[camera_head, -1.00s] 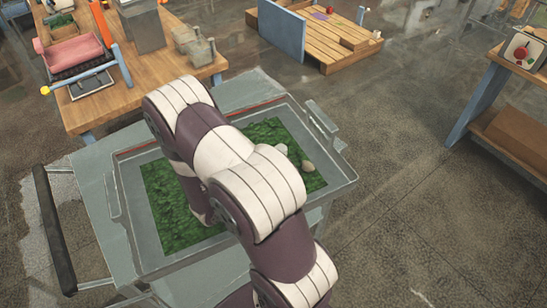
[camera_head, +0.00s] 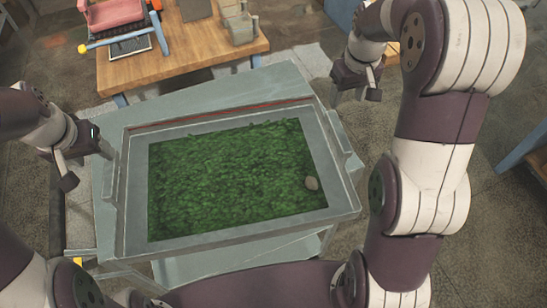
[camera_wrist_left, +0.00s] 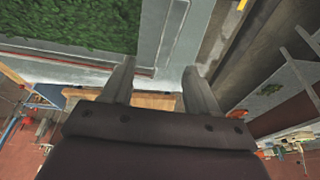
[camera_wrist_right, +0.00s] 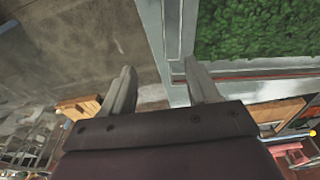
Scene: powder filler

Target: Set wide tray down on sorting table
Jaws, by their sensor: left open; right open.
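The wide tray (camera_head: 345,196) is grey with a flat rim and is filled with green leafy material (camera_head: 235,180). The tray sits on a grey-topped stand (camera_head: 220,92). My left gripper (camera_head: 88,164) is open beside the tray's left side. In the left wrist view its fingers (camera_wrist_left: 157,75) are apart near the tray's edge. My right gripper (camera_head: 355,97) is open beyond the tray's far right corner. In the right wrist view its fingers (camera_wrist_right: 158,72) are apart, with the tray's side close to one finger. Neither holds anything.
A wooden table (camera_head: 185,60) stands behind, carrying a pink tray (camera_head: 115,12), a blue bar and grey blocks (camera_head: 238,25). Another table's edge (camera_head: 525,150) shows at the far right. Open floor lies between it and the stand.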

